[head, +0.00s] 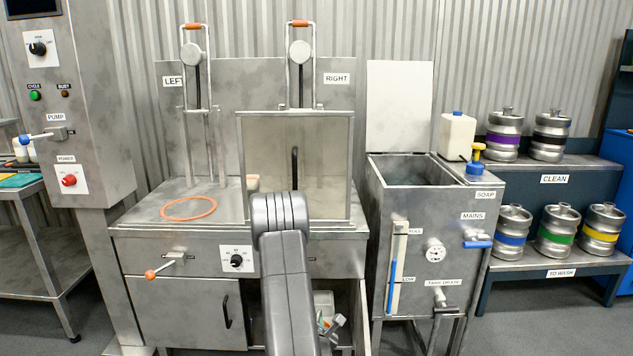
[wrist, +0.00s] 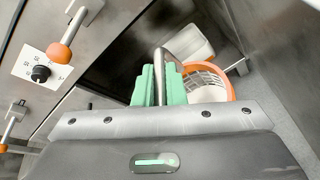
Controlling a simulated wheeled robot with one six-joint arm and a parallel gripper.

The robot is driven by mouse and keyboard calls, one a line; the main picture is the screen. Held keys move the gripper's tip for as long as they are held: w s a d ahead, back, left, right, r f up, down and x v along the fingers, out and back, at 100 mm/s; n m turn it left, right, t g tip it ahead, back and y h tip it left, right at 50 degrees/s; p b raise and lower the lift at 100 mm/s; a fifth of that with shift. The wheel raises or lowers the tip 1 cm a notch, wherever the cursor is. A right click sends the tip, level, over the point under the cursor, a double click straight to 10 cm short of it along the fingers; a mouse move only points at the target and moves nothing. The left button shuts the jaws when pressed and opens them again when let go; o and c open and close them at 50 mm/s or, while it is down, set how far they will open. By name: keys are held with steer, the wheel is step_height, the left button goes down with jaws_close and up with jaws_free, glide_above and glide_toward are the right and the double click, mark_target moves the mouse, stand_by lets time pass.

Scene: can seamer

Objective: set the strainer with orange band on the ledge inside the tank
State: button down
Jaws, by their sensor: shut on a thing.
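My gripper (head: 326,320) is low in front of the bench, at the open right-hand part of its cabinet. In the wrist view its green fingers (wrist: 160,85) are shut on a metal handle, which appears to belong to the strainer with orange band (wrist: 229,88). The strainer's light mesh and orange rim show just right of the fingers, partly hidden by the gripper body. In the head view the strainer is too small and covered to make out clearly. The tank (head: 405,205) stands to the right with its lid raised. The ledge inside it cannot be made out.
A white block (wrist: 195,45) lies beyond the fingers. The bench (head: 143,216) carries an orange ring (head: 188,208) and a clear guard (head: 318,150). A soap jug (head: 457,135) is behind the tank's right side. Kegs (head: 553,232) stand on shelves at the right.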

steer(key=s+r+p, duration=0.4)
steer(key=r+p, duration=0.8)
steer(key=p, duration=0.1)
steer(key=s+r+p, duration=0.3)
steer(key=r+p, duration=1)
steer(key=shift+s+r, duration=0.2)
steer(key=shift+s, duration=0.15)
